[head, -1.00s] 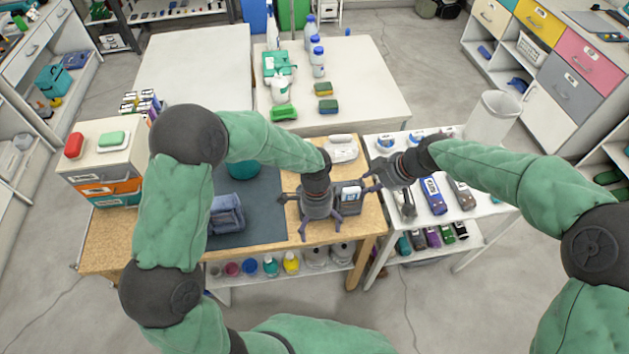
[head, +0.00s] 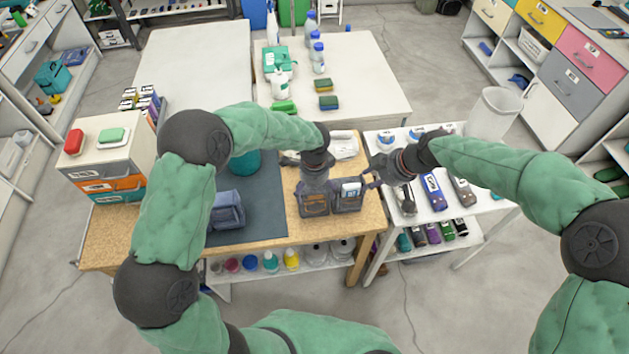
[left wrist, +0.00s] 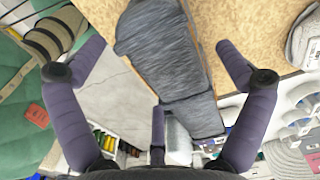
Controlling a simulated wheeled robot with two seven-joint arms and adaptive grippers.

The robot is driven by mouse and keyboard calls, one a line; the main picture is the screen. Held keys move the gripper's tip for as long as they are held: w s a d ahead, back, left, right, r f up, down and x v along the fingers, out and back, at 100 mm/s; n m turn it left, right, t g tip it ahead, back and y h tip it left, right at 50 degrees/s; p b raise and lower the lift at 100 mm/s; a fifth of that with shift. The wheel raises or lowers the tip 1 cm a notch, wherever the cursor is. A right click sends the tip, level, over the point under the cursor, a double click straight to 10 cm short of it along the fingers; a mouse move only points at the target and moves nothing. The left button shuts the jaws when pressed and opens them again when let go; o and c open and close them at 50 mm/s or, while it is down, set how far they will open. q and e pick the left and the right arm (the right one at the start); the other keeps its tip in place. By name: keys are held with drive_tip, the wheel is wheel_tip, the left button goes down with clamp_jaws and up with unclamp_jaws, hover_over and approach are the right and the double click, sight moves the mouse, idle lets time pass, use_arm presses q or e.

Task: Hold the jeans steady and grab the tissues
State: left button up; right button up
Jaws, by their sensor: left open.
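The dark blue-grey jeans (head: 347,204) lie folded at the right end of the wooden table, with a brown patch on their left part. The tissues (head: 351,188), a small white and blue pack, show at the pocket on the right part. My left gripper (head: 315,183) is over the jeans; its fingertips are partly hidden in the head view. In the left wrist view, its fingers (left wrist: 159,62) are spread open with denim (left wrist: 165,50) between them. My right gripper (head: 376,179) is just right of the tissues, apparently empty; its finger gap is unclear.
A folded blue cloth item (head: 228,210) lies on the dark mat (head: 262,205). A white device (head: 344,146) stands behind the jeans. The white side table (head: 490,208) holds several bottles and tools. A lower shelf under the wooden table holds several jars.

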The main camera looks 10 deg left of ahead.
sight(314, 198)
use_arm(q)
drive_tip(key=shift+f, duration=2.5)
